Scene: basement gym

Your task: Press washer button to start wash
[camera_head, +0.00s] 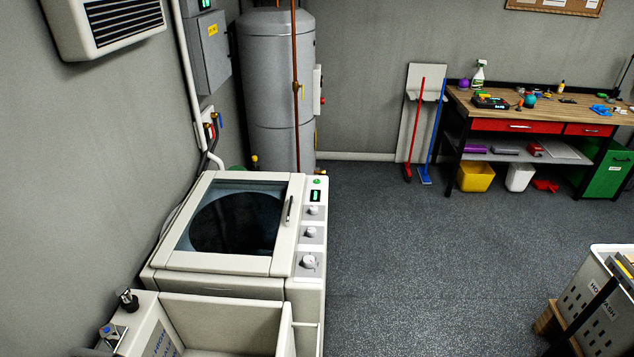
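The white top-loading washer (285,262) stands against the left wall. Its lid (228,220) is closed, with a dark round window and a handle on the right side. A control strip runs along the right of the top. A small green button (317,181) sits at its far end. Just nearer is a dark display (315,196) with green characters, too small to read. Several round knobs follow towards the front, the nearest being a large one (309,262). My gripper is not in view, and nothing covers the button.
A pale open basin (225,310) adjoins the washer's near side. A grey tank (278,85) with pipes stands behind it. A workbench (540,105) is at the back right, and a white basket (605,318) at the lower right. The dark floor (410,245) between is clear.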

